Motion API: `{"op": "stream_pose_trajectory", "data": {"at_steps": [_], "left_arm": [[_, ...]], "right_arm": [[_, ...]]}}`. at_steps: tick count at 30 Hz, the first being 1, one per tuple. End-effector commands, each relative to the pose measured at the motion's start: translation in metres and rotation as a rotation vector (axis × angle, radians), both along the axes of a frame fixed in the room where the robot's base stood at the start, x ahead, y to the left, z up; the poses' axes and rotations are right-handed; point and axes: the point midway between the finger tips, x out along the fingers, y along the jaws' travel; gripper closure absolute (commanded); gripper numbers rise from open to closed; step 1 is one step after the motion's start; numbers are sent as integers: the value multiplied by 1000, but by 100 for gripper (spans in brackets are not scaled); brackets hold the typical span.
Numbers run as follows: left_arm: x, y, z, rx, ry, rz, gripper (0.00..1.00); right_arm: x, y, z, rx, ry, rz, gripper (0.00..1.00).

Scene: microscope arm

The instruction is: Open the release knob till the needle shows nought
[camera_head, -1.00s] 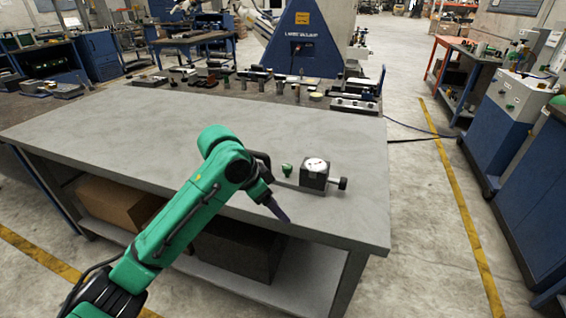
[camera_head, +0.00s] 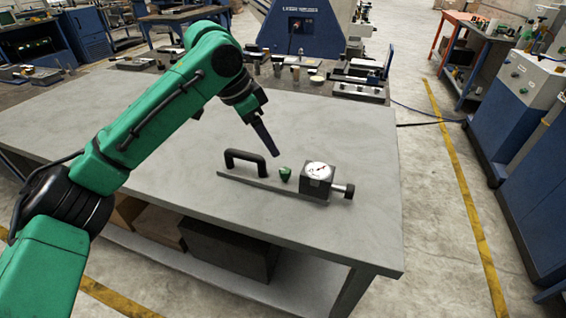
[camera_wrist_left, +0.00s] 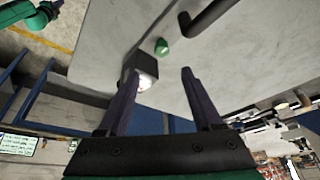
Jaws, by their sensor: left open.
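A device on the grey table has a flat base strip (camera_head: 245,186), a black handle (camera_head: 245,156), a small green knob (camera_head: 285,173) and a dark box (camera_head: 316,187) with a white dial (camera_head: 319,170). A black knob (camera_head: 347,190) sticks out of the box's right side. The needle is too small to read. My left gripper (camera_head: 272,152) is above the table, behind the green knob in the head view, apart from the device. In the left wrist view its fingers (camera_wrist_left: 160,74) are spread and empty; the green knob (camera_wrist_left: 161,46) and box (camera_wrist_left: 142,66) lie beyond them. My right gripper is not seen.
The grey table (camera_head: 120,125) is clear around the device. A second bench behind carries several small parts and a vise-like tool (camera_head: 358,88). A dark box (camera_head: 230,248) sits on the shelf below. The table's front edge is close to the device.

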Motion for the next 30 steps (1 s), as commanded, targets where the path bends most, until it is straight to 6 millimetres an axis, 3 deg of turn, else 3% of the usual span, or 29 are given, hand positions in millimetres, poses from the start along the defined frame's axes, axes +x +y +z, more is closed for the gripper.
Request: {"op": "stream_pose_trajectory", "data": {"at_steps": [2,5,12,22,23,27,28,30], "left_arm": [[3,-7,-22,2,4,-1,33],[8,-17,-47,2,4,-1,33],[17,-34,-93,1,3,0,33],[19,-38,-101,0,0,0,33],[19,-38,-101,0,0,0,41],[19,-37,-101,0,0,0,94],[19,-37,-101,0,0,0,100],[19,-37,-101,0,0,0,100]], "right_arm": [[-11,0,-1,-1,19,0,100],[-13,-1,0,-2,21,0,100],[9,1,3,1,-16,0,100],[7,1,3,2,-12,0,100],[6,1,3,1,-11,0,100],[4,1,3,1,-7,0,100],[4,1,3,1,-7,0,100],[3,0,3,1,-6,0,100]]}}
